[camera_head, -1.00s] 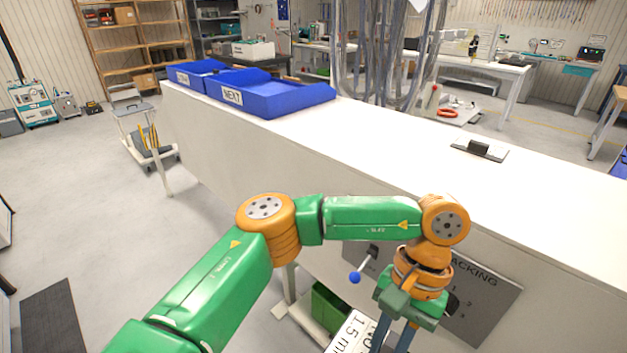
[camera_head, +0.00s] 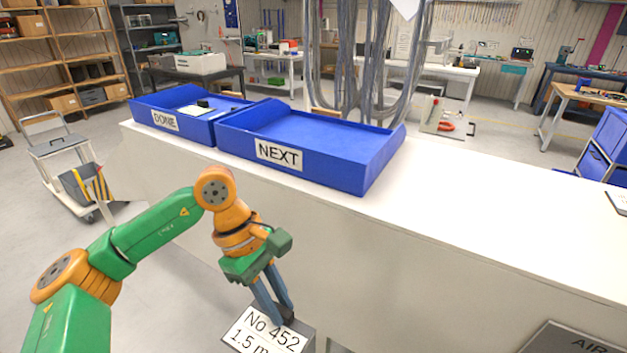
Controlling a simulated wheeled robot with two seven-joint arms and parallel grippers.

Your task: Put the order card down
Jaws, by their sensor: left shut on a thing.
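The order card (camera_head: 251,335) is white with black print, "No 452" and "1.5 m" showing; its lower part is cut off by the picture's bottom edge. My left gripper (camera_head: 279,316) points down and is shut on the card, in front of the white bench and below its top. The blue tray marked NEXT (camera_head: 330,171) stands on the bench top and looks empty. The blue tray marked DONE (camera_head: 202,133) stands to its left, with a pale card with a dark block (camera_head: 199,106) inside. My right gripper is out of view.
The white bench top (camera_head: 470,200) is clear to the right of the NEXT tray, up to a plate (camera_head: 619,201) at the right edge. Grey cables hang behind the trays. A trolley (camera_head: 68,165) stands on the floor at left.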

